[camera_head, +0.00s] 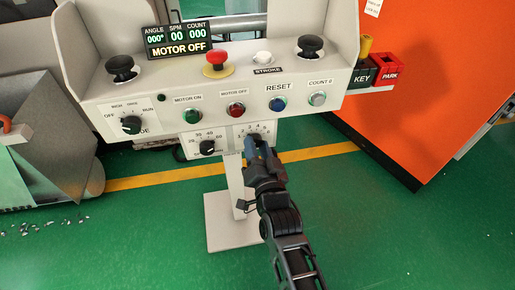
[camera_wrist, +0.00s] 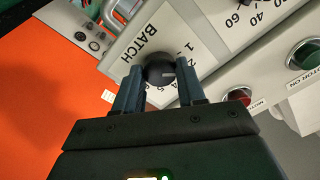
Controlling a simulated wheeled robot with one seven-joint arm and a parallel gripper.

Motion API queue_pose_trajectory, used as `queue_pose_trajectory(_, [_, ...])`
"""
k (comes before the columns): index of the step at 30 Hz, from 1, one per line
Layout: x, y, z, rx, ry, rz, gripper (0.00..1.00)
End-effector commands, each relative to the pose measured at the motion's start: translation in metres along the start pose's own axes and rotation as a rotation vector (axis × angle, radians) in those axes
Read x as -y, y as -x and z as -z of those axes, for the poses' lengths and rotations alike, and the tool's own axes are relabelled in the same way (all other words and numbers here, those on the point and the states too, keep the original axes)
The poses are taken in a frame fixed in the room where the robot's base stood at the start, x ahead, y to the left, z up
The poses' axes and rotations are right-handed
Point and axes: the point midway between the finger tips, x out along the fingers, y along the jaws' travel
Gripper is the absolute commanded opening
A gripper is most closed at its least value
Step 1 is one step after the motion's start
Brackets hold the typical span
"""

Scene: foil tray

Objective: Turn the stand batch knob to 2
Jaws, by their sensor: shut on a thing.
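The batch knob (camera_wrist: 157,66) is a round black knob with a white pointer mark, on the white panel printed BATCH (camera_wrist: 137,42) in the wrist view. My gripper (camera_wrist: 160,76) is shut on the knob, one finger on each side. The mark points right in that view, towards the numbers near 1 and 2. The right finger hides part of the scale, so I cannot tell the exact number. In the head view my gripper (camera_head: 254,146) reaches the right dial of the small lower panel (camera_head: 229,134) and mostly covers the knob.
Left of it is another black knob (camera_head: 207,147) with a numbered scale. Above are the green motor-on button (camera_head: 193,116), red motor-off button (camera_head: 236,109) and blue reset button (camera_head: 277,104). The display (camera_head: 178,39) reads MOTOR OFF. An orange cabinet (camera_head: 440,70) stands at the right.

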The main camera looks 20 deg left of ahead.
Motion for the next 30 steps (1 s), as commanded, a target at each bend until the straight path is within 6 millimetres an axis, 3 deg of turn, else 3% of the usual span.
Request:
queue_pose_trajectory(12, [-0.0002, 0.0002, -0.0002, 0.0, -0.009, 0.0, 0.09])
queue_pose_trajectory(13, [-0.0002, 0.0002, -0.0002, 0.0, -0.009, 0.0, 0.41])
queue_pose_trajectory(18, [-0.0002, 0.0002, -0.0002, 0.0, -0.009, 0.0, 0.58])
queue_pose_trajectory(21, [-0.0002, 0.0002, -0.0001, 0.0, -0.009, 0.0, 0.65])
queue_pose_trajectory(30, [-0.0002, 0.0054, -0.0002, 0.001, -0.009, -0.001, 0.65])
